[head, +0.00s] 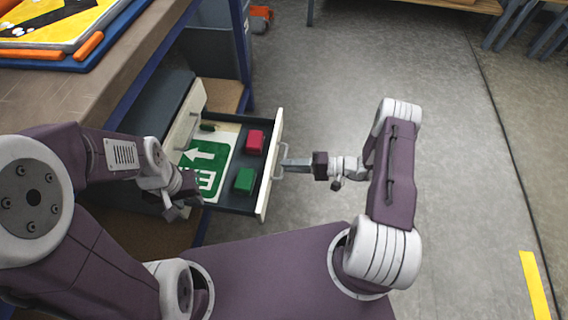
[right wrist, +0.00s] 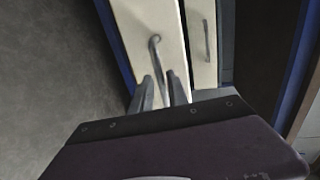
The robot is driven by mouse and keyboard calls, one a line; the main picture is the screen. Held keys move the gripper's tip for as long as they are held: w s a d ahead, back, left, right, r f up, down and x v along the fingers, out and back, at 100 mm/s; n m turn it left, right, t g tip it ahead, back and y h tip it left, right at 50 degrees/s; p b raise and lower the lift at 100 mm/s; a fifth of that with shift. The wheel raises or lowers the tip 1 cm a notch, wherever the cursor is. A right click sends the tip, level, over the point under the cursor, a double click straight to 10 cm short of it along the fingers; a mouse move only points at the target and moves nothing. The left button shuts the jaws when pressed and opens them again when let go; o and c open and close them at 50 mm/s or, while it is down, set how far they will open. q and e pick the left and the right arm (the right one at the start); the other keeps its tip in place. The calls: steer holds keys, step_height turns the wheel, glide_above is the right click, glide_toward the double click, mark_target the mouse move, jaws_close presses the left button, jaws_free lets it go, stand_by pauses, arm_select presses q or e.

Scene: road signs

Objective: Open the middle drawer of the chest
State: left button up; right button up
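The chest (head: 158,108) has a dark top and cream drawer fronts. One drawer (head: 268,172), below a shut front (head: 187,128), stands pulled well out; lower fronts are hidden in the head view. The open drawer holds a green and white sign (head: 208,160), a red block (head: 255,141) and a green block (head: 245,180). My right gripper (head: 287,164) is at its handle (head: 279,152). In the right wrist view, its fingers (right wrist: 161,90) stand apart on either side of the handle (right wrist: 154,52). My left gripper (head: 186,199) is by the drawer's near side; its fingers are unclear.
A wooden workbench (head: 60,100) with blue legs stands over the chest and carries a blue tray (head: 120,28) with a yellow panel. A grey bin (head: 212,42) is behind. The concrete floor (head: 480,190) to the right is clear, with a yellow stripe (head: 537,285).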

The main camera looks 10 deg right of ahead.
steer(key=p+v, duration=0.1)
steer(key=v, duration=0.5)
steer(key=shift+d+p, duration=0.3)
steer(key=shift+d, duration=0.1)
steer(key=shift+s+r, duration=0.1)
